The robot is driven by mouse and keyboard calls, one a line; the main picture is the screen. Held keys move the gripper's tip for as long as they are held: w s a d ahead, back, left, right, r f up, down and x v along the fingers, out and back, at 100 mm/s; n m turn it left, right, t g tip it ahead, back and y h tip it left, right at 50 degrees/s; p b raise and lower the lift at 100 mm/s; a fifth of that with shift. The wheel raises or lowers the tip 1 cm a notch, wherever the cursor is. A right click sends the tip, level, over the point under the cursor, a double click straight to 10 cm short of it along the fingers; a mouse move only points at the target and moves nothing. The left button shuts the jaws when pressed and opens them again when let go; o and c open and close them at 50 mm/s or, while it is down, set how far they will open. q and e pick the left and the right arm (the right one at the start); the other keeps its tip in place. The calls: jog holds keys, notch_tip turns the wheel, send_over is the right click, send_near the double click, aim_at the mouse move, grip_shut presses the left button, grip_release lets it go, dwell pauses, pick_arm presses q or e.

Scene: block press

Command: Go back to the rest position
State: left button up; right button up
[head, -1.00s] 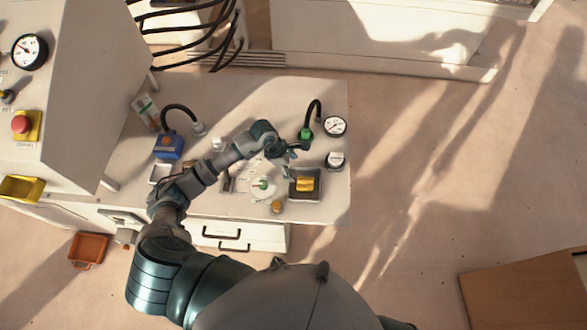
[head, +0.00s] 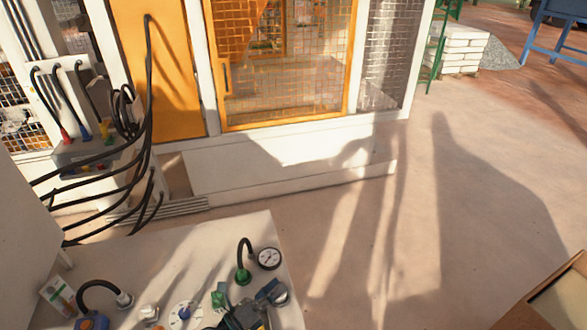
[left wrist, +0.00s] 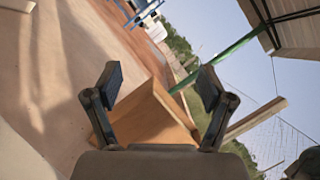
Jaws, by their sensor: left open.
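My left gripper (head: 243,313) shows at the bottom edge of the head view, dark and partly cut off, in front of the workbench (head: 190,255). In the left wrist view the left gripper (left wrist: 160,84) has its two black fingers spread wide with nothing between them. Beyond the fingers stand a brown box (left wrist: 155,118), open ground and sky. My right gripper is in no view.
On the bench are a gauge (head: 269,258), a black hose on a green fitting (head: 243,277), another black hose (head: 97,286) and a white dial (head: 186,315). A white cabin wall (head: 280,160) stands behind. Floor to the right is clear, with a brown box (head: 565,297) at the edge.

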pick_arm(q)
jog(key=a+f+n+t+y, duration=0.2)
jog(key=a+n+t+y, duration=0.1)
jog(key=a+n+y, duration=0.65)
jog(key=a+f+n+t+y, duration=0.25)
jog(key=a+n+y, duration=0.3)
jog(key=n, duration=0.75)
jog(key=s+a+f+n+g+y, duration=0.35)
jog(key=s+f+n+g, duration=0.3)
jog(key=f, duration=0.35)
jog(key=s+d+f+n+g+h, duration=0.1)
jog(key=s+f+n+g, duration=0.3)
jog(key=s, duration=0.5)
jog(key=s+d+f+n+g+h, duration=0.1)
jog(key=s+f+g+h, duration=0.1)
jog(key=s+f+g, duration=0.5)
jog(key=s+f+t, duration=0.1)
jog(key=s+f, duration=0.1)
jog(key=f, duration=1)
jog(key=s+f, duration=0.2)
jog(key=f, duration=1)
jog(key=s+a+f+g, duration=0.1)
jog(key=s+a+f, duration=0.1)
jog(key=s+f, duration=1.3)
jog(key=shift+s+a+f+m, duration=0.15)
jog(key=shift+s+a+m, duration=0.05)
jog(key=shift+a+m, duration=0.15)
